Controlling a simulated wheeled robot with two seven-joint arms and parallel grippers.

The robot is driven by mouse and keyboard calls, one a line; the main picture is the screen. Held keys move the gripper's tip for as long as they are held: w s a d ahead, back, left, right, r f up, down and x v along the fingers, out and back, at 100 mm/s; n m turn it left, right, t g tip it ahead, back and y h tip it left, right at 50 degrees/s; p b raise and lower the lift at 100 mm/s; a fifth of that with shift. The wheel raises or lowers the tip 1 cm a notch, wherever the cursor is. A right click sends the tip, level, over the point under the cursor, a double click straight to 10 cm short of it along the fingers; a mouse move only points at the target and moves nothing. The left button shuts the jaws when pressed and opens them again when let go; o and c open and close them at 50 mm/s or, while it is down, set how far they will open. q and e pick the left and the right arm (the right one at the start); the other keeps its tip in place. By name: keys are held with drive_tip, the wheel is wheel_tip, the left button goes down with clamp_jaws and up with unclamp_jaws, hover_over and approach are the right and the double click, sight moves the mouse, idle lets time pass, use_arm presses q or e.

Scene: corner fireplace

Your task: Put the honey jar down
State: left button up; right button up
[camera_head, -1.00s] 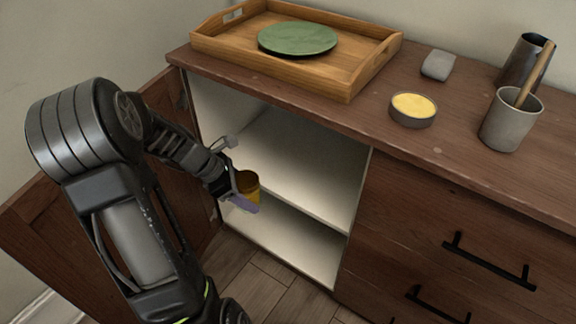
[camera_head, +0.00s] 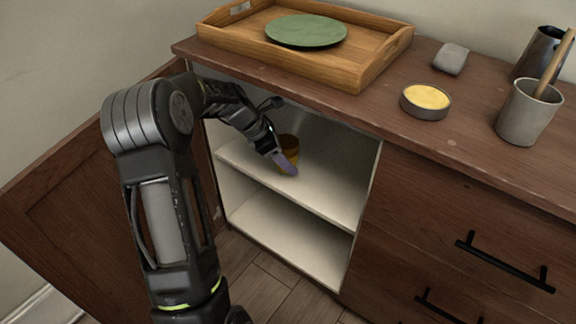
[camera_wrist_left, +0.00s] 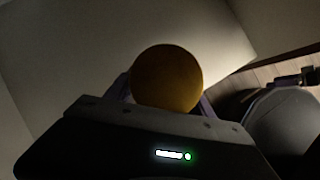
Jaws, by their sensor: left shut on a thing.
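The amber honey jar (camera_head: 289,146) is inside the open cabinet, over the middle shelf (camera_head: 320,193). My left gripper (camera_head: 284,162) is shut on it. The jar looks roughly upright; I cannot tell whether its base touches the shelf. In the left wrist view the jar's round amber top (camera_wrist_left: 167,79) shows between the fingers, with the pale cabinet interior behind it. The gripper partly hides the jar in the head view. My right gripper is not in view.
The cabinet door (camera_head: 95,185) stands open at the left. On the cabinet top are a wooden tray (camera_head: 375,68) with a green plate (camera_head: 306,31), a yellow-filled tin (camera_head: 425,100), a grey block (camera_head: 451,58) and a grey cup (camera_head: 526,112). The shelf's right part looks clear.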

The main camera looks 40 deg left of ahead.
use_arm(q)
drive_tip(key=f+b, duration=0.2)
drive_tip(key=f, duration=0.1)
drive_tip(key=shift+w+f, duration=0.3)
drive_tip(key=shift+w, duration=0.05)
drive_tip(key=shift+r, duration=0.1)
drive_tip(key=o, duration=1.8)
